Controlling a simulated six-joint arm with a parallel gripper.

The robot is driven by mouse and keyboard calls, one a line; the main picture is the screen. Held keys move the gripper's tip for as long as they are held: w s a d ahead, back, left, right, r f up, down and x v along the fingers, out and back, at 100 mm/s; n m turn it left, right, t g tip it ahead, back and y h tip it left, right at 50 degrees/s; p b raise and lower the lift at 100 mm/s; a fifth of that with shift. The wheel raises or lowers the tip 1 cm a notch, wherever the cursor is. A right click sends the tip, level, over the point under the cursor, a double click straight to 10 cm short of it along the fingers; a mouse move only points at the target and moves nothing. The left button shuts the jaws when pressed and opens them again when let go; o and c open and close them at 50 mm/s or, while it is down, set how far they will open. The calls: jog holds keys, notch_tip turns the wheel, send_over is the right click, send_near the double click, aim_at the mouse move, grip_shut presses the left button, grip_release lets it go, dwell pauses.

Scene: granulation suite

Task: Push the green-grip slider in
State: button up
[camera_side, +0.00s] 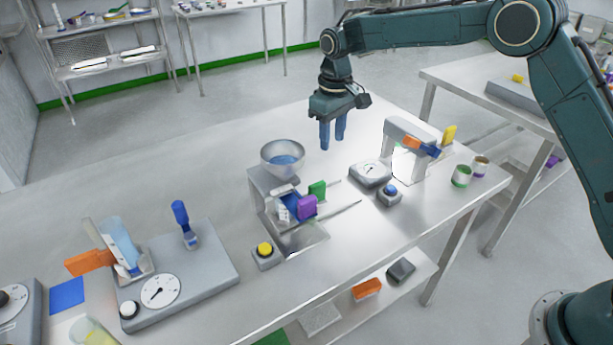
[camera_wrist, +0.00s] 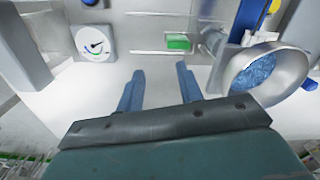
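The slider's green grip (camera_side: 317,190) shows beside the grey machine with the bowl on top, at the middle of the side view. A thin rod shows beside the grip, to its right. In the wrist view the green grip (camera_wrist: 179,43) lies beyond my fingertips, a little right of centre. My gripper (camera_side: 332,146) hangs in the air above the table, fingers down, behind and above the green grip. In the wrist view my gripper (camera_wrist: 159,74) has its two blue fingers apart with nothing between them. The far end of the slider is hard to make out.
A purple grip (camera_side: 307,207) sits just in front of the green one. The bowl (camera_side: 283,158) with blue contents stands close by on the left. A dial unit (camera_side: 370,174), a blue button (camera_side: 390,191) and a grey arch (camera_side: 407,145) stand to the right. The table behind is clear.

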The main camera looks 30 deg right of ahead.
jog(key=f+m, duration=0.1)
jog(key=f, duration=0.3)
jog(key=f+m, duration=0.1)
jog(key=f, duration=0.4)
jog(key=f+m, duration=0.1)
jog(key=f, duration=0.3)
jog(key=shift+s+d+f, duration=0.1)
jog(key=shift+s+f, duration=0.1)
jog(key=shift+s, duration=0.05)
jog(key=d, duration=0.8)
jog(key=shift+f, duration=0.25)
notch_tip(320, 180, up, 15)
